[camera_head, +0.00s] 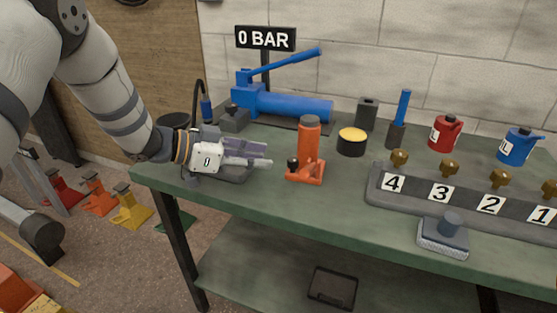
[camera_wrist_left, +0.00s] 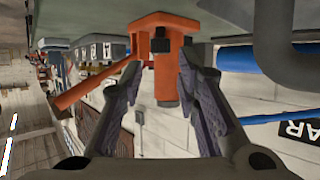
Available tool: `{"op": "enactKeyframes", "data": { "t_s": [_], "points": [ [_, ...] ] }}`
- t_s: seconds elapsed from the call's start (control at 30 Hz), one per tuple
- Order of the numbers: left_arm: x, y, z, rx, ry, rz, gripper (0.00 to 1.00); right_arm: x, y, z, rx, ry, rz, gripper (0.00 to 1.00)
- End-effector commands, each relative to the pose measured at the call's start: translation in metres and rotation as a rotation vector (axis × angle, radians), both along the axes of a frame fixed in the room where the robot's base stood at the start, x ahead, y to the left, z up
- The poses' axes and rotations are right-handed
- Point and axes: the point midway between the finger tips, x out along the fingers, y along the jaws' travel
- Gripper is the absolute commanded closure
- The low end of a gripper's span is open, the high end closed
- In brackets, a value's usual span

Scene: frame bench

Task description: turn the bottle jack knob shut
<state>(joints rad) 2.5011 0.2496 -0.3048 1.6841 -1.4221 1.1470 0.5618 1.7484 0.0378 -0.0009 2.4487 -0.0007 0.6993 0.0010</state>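The orange bottle jack (camera_head: 309,145) stands upright on the green bench, with a dark knob (camera_head: 292,162) low on its left side. My left gripper (camera_head: 268,162) lies low over the bench just left of the knob, pointing right at it. In the left wrist view, which looks upside down, the jack (camera_wrist_left: 165,88) shows between the two spread fingers of the gripper (camera_wrist_left: 159,61). The dark square knob end (camera_wrist_left: 160,45) faces the camera between the fingertips. The fingers are open and appear clear of the knob. My right gripper is not seen.
Behind stand a blue hand pump (camera_head: 285,105), a "0 BAR" sign (camera_head: 265,38) and a yellow-topped black can (camera_head: 351,142). A numbered rail with brass knobs (camera_head: 465,196) is to the right. The bench front (camera_head: 300,205) is clear.

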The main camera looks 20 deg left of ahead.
Motion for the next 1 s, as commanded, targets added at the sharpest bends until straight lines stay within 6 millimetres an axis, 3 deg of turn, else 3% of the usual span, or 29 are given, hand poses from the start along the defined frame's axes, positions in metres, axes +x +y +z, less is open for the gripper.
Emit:
{"op": "enactKeyframes", "data": {
  "t_s": [0.2,0.57,0.67,0.8,1.0],
  "points": [
    [-0.026,0.029,0.016,-0.001,0.0,0.001,0.71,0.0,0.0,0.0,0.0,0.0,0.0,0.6],
    [-0.031,0.034,0.019,-0.001,0.0,0.0,0.71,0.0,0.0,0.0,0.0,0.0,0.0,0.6],
    [-0.03,0.023,0.031,-0.033,-0.042,0.067,0.71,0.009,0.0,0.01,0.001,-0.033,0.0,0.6],
    [-0.04,-0.001,0.047,-0.06,-0.088,0.291,0.71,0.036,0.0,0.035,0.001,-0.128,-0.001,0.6],
    [-0.065,-0.015,0.027,-0.006,-0.014,0.443,0.71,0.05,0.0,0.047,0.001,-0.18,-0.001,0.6]
  ]
}}
